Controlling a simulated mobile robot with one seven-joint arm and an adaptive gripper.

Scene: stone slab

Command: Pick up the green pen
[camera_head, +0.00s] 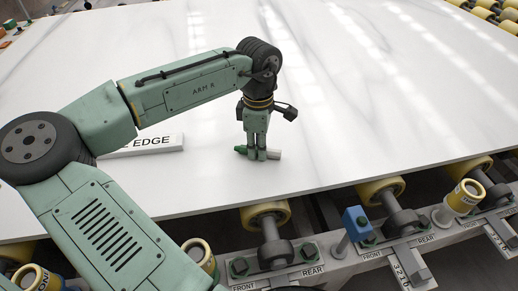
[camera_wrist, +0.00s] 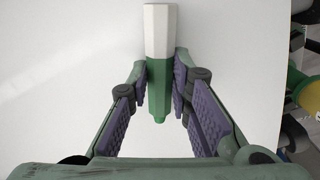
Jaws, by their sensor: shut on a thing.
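The green pen (camera_wrist: 159,88) has a green body and a white end. In the wrist view it lies between the two purple-padded fingers of my gripper (camera_wrist: 160,90), with its green tip toward me and its white end pointing away. In the head view my gripper (camera_head: 257,154) points down at the slab and is shut around the middle of the pen (camera_head: 240,149). The green tip shows left of the fingers and the white end shows right of them. The fingers hide the middle. I cannot tell whether the pen touches the slab.
The white stone slab (camera_head: 350,110) is broad and mostly clear. A white block lettered "EDGE" (camera_head: 155,143) lies left of my gripper. Yellow rollers (camera_head: 265,214) and a blue block (camera_head: 357,222) line the frame beyond the slab's near edge.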

